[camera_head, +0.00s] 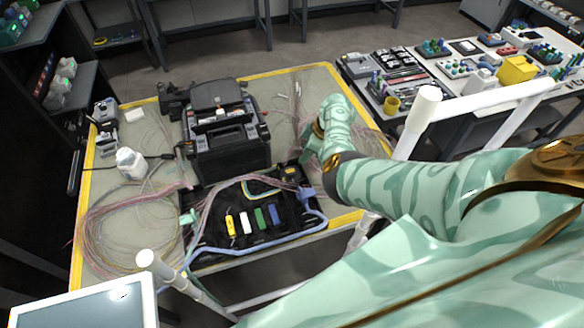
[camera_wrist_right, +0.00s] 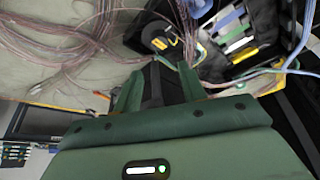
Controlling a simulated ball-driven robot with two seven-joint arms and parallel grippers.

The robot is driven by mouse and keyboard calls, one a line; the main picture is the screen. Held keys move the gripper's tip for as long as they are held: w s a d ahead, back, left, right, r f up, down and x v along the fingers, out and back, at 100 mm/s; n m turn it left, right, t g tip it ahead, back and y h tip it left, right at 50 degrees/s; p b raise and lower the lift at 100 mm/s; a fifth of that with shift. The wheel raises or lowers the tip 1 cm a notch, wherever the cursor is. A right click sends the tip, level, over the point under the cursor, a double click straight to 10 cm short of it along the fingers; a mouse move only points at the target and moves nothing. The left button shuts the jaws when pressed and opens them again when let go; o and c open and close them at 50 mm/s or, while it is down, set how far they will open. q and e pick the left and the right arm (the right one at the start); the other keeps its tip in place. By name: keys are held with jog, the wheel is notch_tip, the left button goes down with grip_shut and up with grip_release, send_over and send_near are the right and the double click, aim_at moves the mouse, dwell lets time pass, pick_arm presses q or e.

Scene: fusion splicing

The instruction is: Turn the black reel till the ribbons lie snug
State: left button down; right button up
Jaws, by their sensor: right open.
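The black reel (camera_wrist_right: 158,40), with a yellow mark on top, sits at the back right of the black tray (camera_head: 262,238); it also shows in the head view (camera_head: 289,178). Pink ribbons (camera_head: 203,215) run across the tray and loop out to its left. In the wrist view, ribbons (camera_wrist_right: 178,18) pass beside the reel; how snug they lie is unclear. My right gripper (camera_head: 303,158) is beside the reel, partly hidden by my arm. In the wrist view its two green fingers (camera_wrist_right: 160,80) are apart with nothing clearly between them. My left gripper is not in view.
A black splicing machine (camera_head: 225,140) stands behind the tray. Yellow, white, green and blue pieces (camera_head: 258,217) lie in the tray. A white bottle (camera_head: 131,163) stands at left. Loose fibres cover much of the yellow-edged table (camera_head: 335,217). A side table (camera_head: 430,95) at right holds many small parts.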

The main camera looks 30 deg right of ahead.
aim_at(291, 171)
jog(key=b+x, duration=0.8)
jog(key=x, duration=0.4)
jog(key=shift+d+f, duration=0.1)
jog(key=shift+f, duration=0.2)
jog(key=c, duration=0.7)
